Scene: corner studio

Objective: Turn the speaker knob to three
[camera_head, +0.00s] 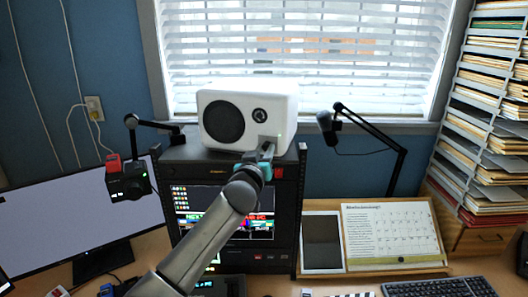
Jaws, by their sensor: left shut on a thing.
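The white speaker (285,112) sits on top of a dark rack below the window. Its front has a large dark cone and a smaller round dark element, with a tiny green light near its lower right. My left gripper (267,149) reaches up from the bottom of the head view, with its teal fingers against the lower right of the speaker's front. It is shut on the speaker knob, which the fingers hide, so I cannot read its setting. My right gripper is not in view.
The dark rack (174,160) with a lit screen stands under the speaker. A monitor (70,228) is at left, with a small black device on an arm beside it. A microphone arm (385,143) and a calendar board (392,232) are at right.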

